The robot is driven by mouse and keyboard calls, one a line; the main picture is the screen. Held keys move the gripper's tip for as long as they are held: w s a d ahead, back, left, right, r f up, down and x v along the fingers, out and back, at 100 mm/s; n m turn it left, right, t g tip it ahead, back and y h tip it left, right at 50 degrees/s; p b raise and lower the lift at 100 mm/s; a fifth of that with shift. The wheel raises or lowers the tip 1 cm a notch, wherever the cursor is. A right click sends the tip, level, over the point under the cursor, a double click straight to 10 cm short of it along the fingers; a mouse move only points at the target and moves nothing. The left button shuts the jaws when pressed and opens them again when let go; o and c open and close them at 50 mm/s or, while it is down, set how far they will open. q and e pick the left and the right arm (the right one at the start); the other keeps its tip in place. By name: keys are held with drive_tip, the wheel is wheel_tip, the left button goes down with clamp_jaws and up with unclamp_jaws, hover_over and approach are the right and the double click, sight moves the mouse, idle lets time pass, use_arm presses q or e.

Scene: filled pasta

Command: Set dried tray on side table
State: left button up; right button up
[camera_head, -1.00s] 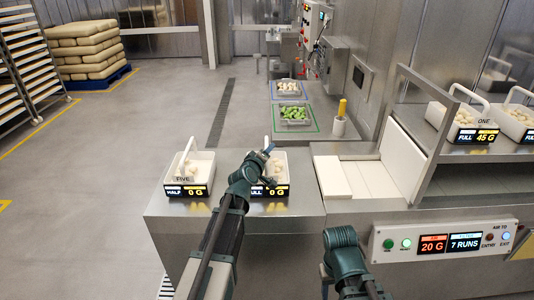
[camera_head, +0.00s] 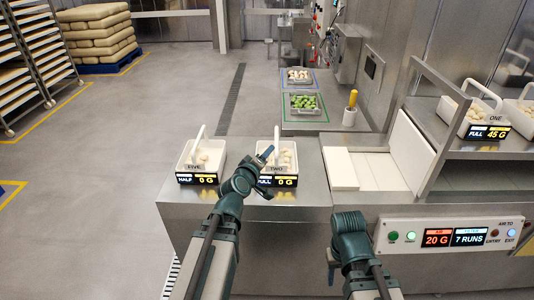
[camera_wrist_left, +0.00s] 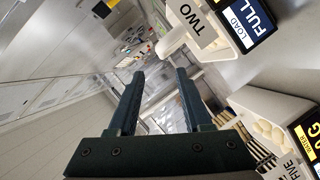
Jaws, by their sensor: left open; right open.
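Two white handled trays stand on the near steel table (camera_head: 262,222). Tray FIVE (camera_head: 185,165) is at the left, its display reading HALF and 0 G. Tray TWO (camera_head: 292,150) is to its right, reading FULL and 0 G, with pale pasta inside. My left gripper (camera_head: 265,153) is over tray TWO's left side, partly covering it. In the left wrist view, its fingers (camera_wrist_left: 160,90) are apart with nothing between them; tray TWO's label (camera_wrist_left: 200,22) is at the upper right, apart from them. My right gripper (camera_head: 331,266) hangs low before the counter, mostly hidden and holding nothing visible.
Tray ONE (camera_head: 447,109), reading FULL 45 G, stands on the right shelf beside another tray (camera_head: 515,111). White panels (camera_head: 376,170) lie right of the near table. Farther back are trays of green (camera_head: 304,102) and pale pieces (camera_head: 299,75).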

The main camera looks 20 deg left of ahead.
use_arm(q)
drive_tip(key=s+d+f+m+g+h, duration=0.2)
drive_tip(key=s+d+f+m+g, duration=0.35)
drive_tip(key=d, duration=0.35)
drive_tip(key=s+d+f+m+g+h, duration=0.1)
drive_tip(key=s+d+f+m+g, duration=0.35)
drive_tip(key=d+f, duration=0.35)
drive_tip(key=s+f+m+g+y, duration=0.2)
drive_tip(key=s+g, duration=0.1)
drive_tip(key=s, duration=0.4)
drive_tip(key=s+f+m+g+y, duration=0.1)
drive_tip(key=s+m+g+y, duration=0.1)
drive_tip(key=s, duration=0.5)
drive_tip(key=shift+s+d+f+m+g+y, duration=0.15)
drive_tip(key=shift+s+f+m+g+y, duration=0.2)
drive_tip(key=shift+g+y, duration=0.2)
wheel_tip(320, 180, up, 2)
drive_tip(key=shift+p, duration=1)
